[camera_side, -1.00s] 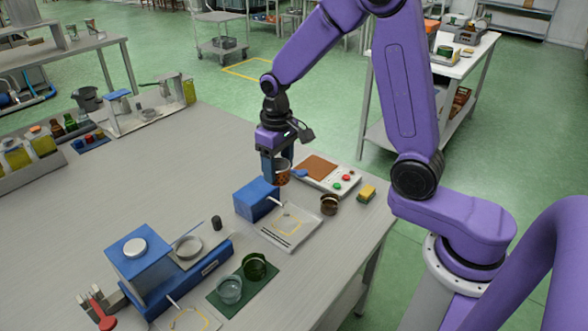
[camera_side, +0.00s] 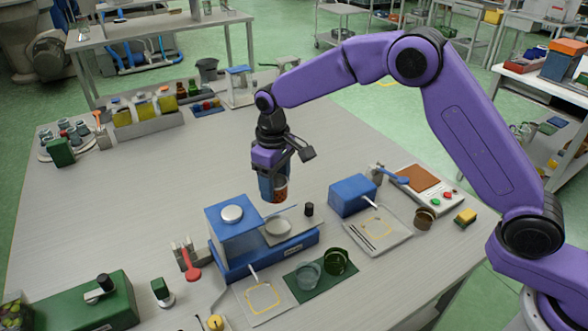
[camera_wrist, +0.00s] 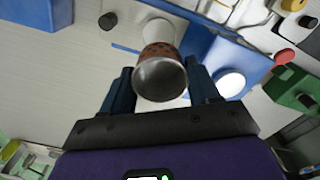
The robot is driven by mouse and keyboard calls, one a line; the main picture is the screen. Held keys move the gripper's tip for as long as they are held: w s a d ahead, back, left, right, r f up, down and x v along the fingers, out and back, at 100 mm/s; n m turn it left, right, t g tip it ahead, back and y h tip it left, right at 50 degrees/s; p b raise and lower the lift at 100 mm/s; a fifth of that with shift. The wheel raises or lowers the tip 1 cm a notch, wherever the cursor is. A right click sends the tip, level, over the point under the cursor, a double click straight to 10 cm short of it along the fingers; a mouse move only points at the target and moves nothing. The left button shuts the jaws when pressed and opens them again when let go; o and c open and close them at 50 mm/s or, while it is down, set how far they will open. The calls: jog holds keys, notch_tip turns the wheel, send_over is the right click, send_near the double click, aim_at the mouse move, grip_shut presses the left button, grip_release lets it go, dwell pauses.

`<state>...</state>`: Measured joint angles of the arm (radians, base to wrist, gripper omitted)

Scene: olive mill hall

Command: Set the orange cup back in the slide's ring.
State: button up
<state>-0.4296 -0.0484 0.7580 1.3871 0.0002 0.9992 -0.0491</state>
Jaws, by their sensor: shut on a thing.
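My gripper (camera_side: 274,191) is shut on the orange cup (camera_side: 281,191) and holds it in the air. In the wrist view the cup (camera_wrist: 161,75) sits between both fingers, its dark open mouth facing the camera. In the side view the cup shows above the blue machine (camera_side: 260,262), just above and behind a pale round ring (camera_side: 278,228) on the machine's slide. The cup is apart from the ring in the side picture; the exact height is hard to tell. In the wrist view the cup hides part of a pale round shape beyond it.
A blue housing with a white knob (camera_side: 232,213) stands left of the ring, and a dark knob (camera_side: 309,209) right of it. A green mat (camera_side: 303,291) with two glass cups lies in front. A second blue block (camera_side: 352,194) stands to the right.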

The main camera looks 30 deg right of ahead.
jog(key=shift+d+f, duration=0.1)
jog(key=shift+f, duration=3.55)
jog(key=shift+f, duration=0.6)
jog(key=shift+f, duration=0.5)
jog(key=shift+f, duration=0.1)
jog(key=shift+f, duration=0.35)
jog(key=o, duration=0.9)
jog(key=shift+o, duration=1)
